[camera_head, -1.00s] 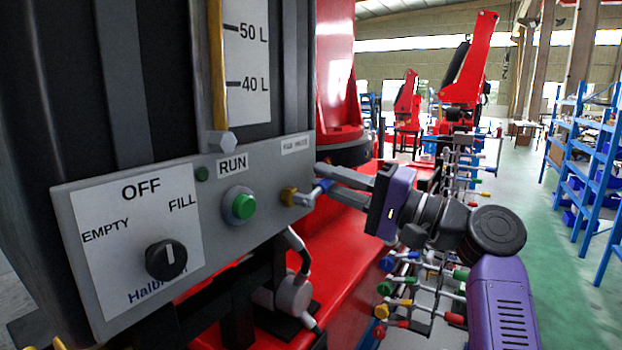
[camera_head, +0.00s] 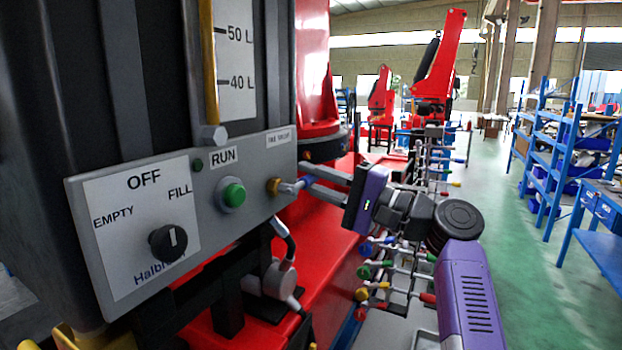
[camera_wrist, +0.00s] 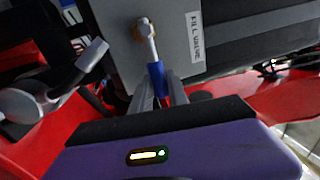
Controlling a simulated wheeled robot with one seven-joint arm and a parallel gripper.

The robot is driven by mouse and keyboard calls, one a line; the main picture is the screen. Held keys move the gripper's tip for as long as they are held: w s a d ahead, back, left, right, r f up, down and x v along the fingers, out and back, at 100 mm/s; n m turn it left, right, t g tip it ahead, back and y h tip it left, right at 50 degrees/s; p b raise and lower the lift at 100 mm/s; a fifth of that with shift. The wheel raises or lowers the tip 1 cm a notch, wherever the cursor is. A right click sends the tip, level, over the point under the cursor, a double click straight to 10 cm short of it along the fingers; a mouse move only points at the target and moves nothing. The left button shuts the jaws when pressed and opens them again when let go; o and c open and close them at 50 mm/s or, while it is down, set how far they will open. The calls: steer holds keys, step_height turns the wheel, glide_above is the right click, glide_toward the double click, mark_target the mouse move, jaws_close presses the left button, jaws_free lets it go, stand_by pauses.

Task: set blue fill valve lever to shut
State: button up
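The blue fill valve lever (camera_head: 303,183) sticks out from a brass and steel valve (camera_head: 274,186) at the right end of the grey control panel, under the fill valve label. In the wrist view the lever's blue handle (camera_wrist: 156,82) points down toward the palm from the silver pivot (camera_wrist: 147,35). My gripper (camera_head: 306,176) reaches in from the right, its fingers apart. In the wrist view the fingers (camera_wrist: 160,90) lie on either side of the blue handle, whose lower end is between them. A firm grip on it does not show.
The grey panel (camera_head: 258,155) also carries a green run button (camera_head: 233,194) and a black selector knob (camera_head: 168,242). A grey fitting with a hose (camera_head: 278,280) hangs below. A red machine base (camera_head: 330,250) lies beneath my gripper. Coloured levers (camera_head: 375,270) stand behind it.

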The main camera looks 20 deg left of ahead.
steer(key=o, duration=0.3)
steer(key=shift+d, duration=0.1)
steer(key=shift+b+v, duration=1.3)
steer(key=shift+v, duration=2.55)
steer(key=shift+w, duration=0.1)
